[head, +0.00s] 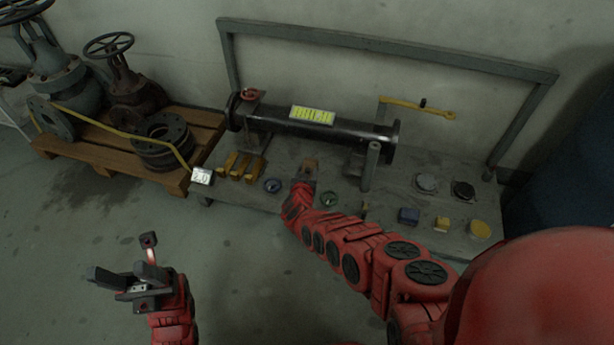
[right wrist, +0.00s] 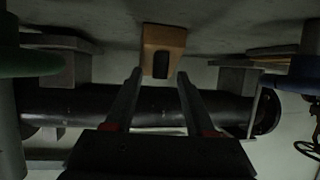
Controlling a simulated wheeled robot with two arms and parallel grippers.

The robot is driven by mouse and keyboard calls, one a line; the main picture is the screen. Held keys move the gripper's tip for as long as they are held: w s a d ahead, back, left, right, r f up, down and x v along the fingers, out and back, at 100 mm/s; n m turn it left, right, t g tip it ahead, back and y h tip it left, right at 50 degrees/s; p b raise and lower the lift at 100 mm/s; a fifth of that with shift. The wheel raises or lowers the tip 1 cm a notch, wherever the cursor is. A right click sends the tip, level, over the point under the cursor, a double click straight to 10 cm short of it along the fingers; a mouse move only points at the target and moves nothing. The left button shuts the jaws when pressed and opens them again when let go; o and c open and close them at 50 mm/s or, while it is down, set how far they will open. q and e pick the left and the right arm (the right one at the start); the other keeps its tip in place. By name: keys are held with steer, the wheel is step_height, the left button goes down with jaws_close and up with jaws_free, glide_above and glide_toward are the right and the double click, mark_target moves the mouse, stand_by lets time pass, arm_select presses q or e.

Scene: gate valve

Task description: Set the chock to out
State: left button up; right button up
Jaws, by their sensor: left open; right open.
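A brown wooden block, which looks like the chock (head: 310,164), sits on the grey bench just in front of the black pipe (head: 300,125). In the right wrist view the chock (right wrist: 163,50) has a dark slot in its face and lies beyond the fingertips, roughly centred between them. My right gripper (head: 304,177) reaches over the bench toward it; in the right wrist view the right gripper (right wrist: 160,78) is open and empty, apart from the block as far as I can tell. My left gripper (head: 128,280) is open and empty above the floor, away from the bench.
A yellow wrench (head: 418,107) is behind the pipe. A pallet (head: 180,172) with valves stands left. The front floor is clear.

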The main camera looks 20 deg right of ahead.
steer(key=shift+w+d+f, duration=0.1)
steer(key=shift+w+d, duration=0.05)
steer(key=shift+w, duration=0.05)
jaws_close()
stand_by(0.3)
stand_by(1.2)
